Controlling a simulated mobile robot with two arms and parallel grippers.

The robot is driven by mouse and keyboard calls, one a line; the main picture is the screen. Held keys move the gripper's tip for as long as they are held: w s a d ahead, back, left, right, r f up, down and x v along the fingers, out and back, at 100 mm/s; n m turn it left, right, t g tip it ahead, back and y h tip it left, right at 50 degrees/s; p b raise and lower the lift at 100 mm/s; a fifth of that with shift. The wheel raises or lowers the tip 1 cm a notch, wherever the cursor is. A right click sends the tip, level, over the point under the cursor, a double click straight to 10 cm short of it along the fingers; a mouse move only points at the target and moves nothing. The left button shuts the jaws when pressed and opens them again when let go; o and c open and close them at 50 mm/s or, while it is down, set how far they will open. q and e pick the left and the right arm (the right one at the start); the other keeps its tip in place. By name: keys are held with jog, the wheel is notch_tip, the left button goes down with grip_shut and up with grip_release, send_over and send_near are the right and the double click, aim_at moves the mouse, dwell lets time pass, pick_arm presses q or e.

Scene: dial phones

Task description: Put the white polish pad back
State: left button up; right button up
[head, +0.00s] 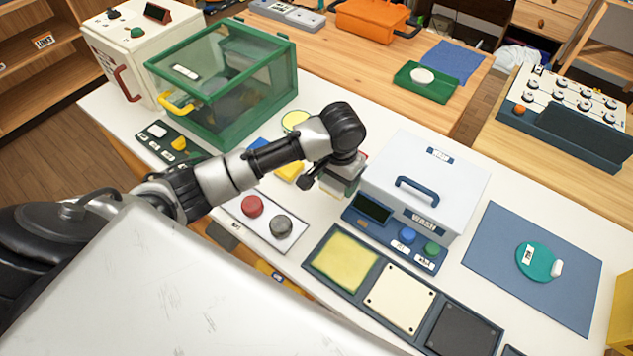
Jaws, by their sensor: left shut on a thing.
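My left gripper (335,186) reaches in from the left over the white table, just left of the grey-white box marked WASH. It is shut on a small pale thing, mostly hidden by the gripper itself; I cannot tell for sure that this is the white polish pad. A dark tray in front of the box has square places in a row: a yellow pad (345,261), a cream-white square (399,297) with dots at its corners, and a dark square (463,331). I cannot tell whether the cream square is a pad or a bare place. My right gripper is not in view.
The WASH box (424,185) has a blue handle and buttons in front. A panel with red and grey knobs (266,219) lies left of the tray. A green-framed glass case (222,82) stands behind my arm. A teal disc (536,261) lies on a blue mat (500,255) at right.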

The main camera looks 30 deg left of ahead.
pick_arm(q)
send_over(318, 191)
notch_tip(318, 191, down, 3)
jog(key=shift+d+f, duration=0.15)
jog(key=shift+f, duration=0.05)
jog(key=shift+f+p, duration=0.45)
jog(key=shift+f, duration=1.65)
jog(key=shift+f, duration=0.15)
jog(key=o, duration=0.8)
jog(key=shift+o, duration=0.2)
notch_tip(318, 191, up, 12)
jog(key=shift+r, duration=0.2)
